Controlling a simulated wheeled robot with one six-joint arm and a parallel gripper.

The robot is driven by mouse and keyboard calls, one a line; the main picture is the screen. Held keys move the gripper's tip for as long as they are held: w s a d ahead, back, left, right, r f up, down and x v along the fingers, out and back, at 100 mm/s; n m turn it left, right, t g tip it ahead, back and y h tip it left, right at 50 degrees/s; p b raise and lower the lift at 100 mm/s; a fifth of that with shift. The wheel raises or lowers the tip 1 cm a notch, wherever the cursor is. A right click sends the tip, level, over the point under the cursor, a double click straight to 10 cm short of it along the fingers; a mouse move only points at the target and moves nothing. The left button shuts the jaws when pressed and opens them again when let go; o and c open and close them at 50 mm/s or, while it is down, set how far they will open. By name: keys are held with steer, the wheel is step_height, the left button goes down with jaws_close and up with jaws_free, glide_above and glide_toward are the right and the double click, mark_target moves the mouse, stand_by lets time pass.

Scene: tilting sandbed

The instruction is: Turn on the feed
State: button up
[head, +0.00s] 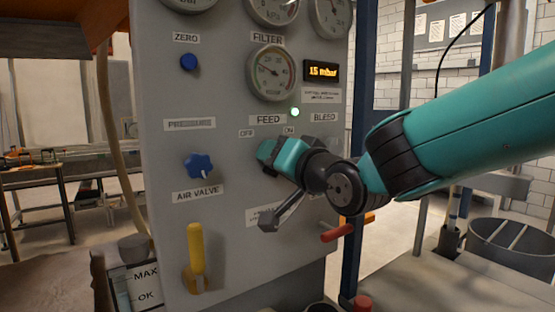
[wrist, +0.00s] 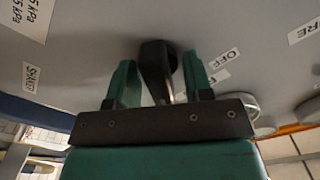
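The FEED label (head: 268,120) is on the grey panel, with OFF to the left and ON to the right below it. My gripper (head: 266,156) is at the panel just under these labels and covers the feed switch in the head view. In the wrist view, the black feed switch handle (wrist: 157,72) stands between the two teal fingers of my gripper (wrist: 162,75). The fingers are apart, one on each side of the handle, with narrow gaps showing. The OFF label (wrist: 230,57) is right of the handle.
The display (head: 322,71) reads 15 mbar, beside the filter gauge (head: 271,73). A blue zero button (head: 188,62), a blue air valve knob (head: 199,166) and a yellow lever (head: 196,250) are left of my gripper. A red handle (head: 337,233) sticks out below my wrist.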

steer(key=shift+s+d, duration=0.1)
steer(key=v, duration=1.7)
steer(key=shift+d, duration=0.1)
steer(key=s+d+f+n+g+h+p, duration=0.1)
steer(key=s+d+f+n+g+h, duration=0.1)
steer(key=s+f+g, duration=0.5)
steer(key=s+d+f+n+g+h+p, duration=0.1)
steer(key=s+d+f+n+g+h, duration=0.2)
steer(key=s+f+n+g, duration=0.2)
steer(key=s+f+g, duration=0.2)
steer(key=g, duration=0.1)
steer(key=shift+s+n+h, duration=0.2)
steer(key=shift+n+h, duration=0.1)
steer(key=shift+h, duration=0.1)
